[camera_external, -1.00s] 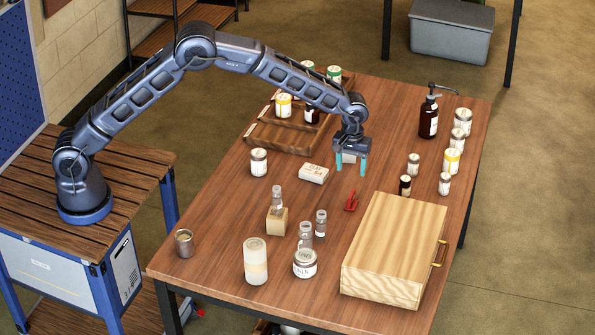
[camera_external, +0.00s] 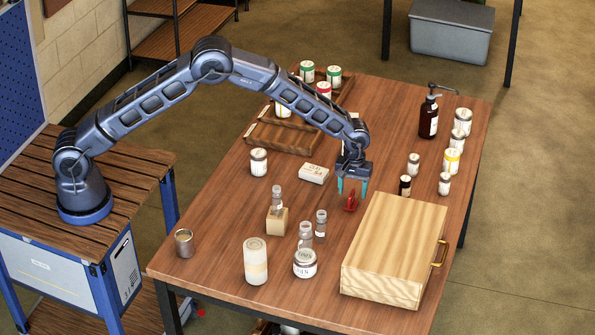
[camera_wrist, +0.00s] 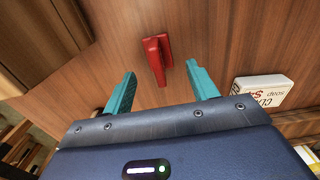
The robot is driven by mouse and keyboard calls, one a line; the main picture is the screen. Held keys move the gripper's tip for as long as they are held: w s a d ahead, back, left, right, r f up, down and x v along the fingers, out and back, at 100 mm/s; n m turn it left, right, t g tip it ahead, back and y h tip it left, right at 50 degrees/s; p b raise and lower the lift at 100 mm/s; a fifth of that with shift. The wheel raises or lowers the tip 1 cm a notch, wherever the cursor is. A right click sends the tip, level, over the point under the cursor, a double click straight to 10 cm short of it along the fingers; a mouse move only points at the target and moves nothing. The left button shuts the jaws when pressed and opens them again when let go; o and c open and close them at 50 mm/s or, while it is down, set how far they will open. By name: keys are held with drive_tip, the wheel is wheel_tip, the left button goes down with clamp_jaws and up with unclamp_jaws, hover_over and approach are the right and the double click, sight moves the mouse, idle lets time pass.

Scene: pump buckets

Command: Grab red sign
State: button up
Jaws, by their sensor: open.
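The red sign (camera_external: 351,202) is a small red piece on the wooden table, just left of the wooden case. It also shows in the wrist view (camera_wrist: 157,57), at the top centre. My gripper (camera_external: 353,188) is open, with its two teal fingers pointing down close above the sign. In the wrist view my gripper (camera_wrist: 161,80) has its fingertips on either side of the sign's lower part, with gaps to both. I cannot tell how far the fingertips are above the table.
A light wooden case (camera_external: 395,250) stands close on the right. A white soap box (camera_external: 314,173) lies to the left and also shows in the wrist view (camera_wrist: 263,91). Small glass bottles (camera_external: 320,224) and jars stand nearer the front. A wooden rack (camera_external: 285,138) sits behind.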

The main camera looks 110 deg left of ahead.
sight(352, 192)
wheel_tip(352, 192, down, 3)
drive_tip(key=shift+f, duration=0.2)
drive_tip(key=shift+c, duration=0.5)
drive_tip(key=c, duration=1)
drive_tip(key=shift+o, duration=0.2)
